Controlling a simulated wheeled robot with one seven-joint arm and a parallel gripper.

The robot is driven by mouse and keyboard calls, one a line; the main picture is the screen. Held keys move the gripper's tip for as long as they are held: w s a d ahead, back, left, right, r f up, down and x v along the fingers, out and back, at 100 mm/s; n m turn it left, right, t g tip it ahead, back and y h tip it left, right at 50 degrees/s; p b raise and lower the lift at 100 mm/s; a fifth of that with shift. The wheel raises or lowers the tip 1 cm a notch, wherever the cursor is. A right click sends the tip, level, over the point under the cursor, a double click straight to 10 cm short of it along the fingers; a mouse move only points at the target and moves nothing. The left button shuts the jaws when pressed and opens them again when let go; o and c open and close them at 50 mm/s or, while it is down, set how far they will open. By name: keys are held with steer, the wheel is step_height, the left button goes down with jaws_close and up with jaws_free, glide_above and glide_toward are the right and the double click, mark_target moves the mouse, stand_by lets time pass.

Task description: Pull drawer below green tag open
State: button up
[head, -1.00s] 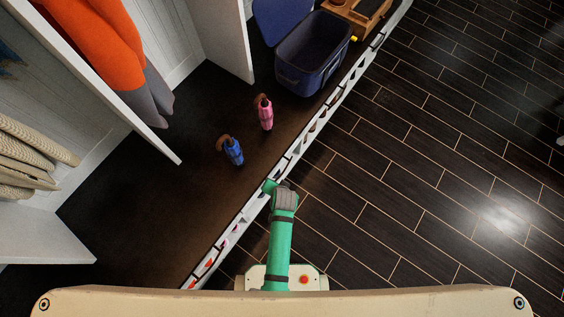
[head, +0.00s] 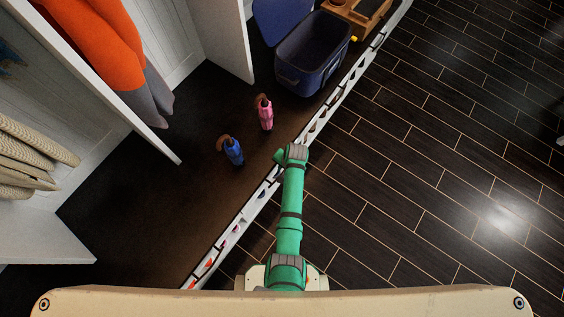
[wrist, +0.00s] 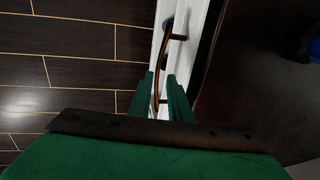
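The white drawer fronts (head: 233,232) run diagonally along the edge of the dark bench top in the head view, with small coloured tags and dark handles. In the wrist view, a dark bar handle (wrist: 164,50) stands off a white drawer front (wrist: 196,20). My gripper (wrist: 160,77) is open, with its two green fingers apart near one end of this handle; the handle's end shows in the gap. I cannot tell whether the fingers touch it. I cannot make out a green tag.
A blue bin (head: 303,62) stands farther back. The dark plank floor (head: 430,180) to the right is clear.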

steer(key=shift+w+a+f, duration=0.1)
steer(key=shift+a+f, duration=0.05)
steer(key=shift+f, duration=0.65)
steer(key=shift+w+a+f, duration=0.1)
steer(key=shift+f, duration=0.7)
steer(key=shift+w+a+f, duration=0.1)
steer(key=shift+a+f, duration=0.05)
steer(key=shift+f, duration=0.65)
jaws_close()
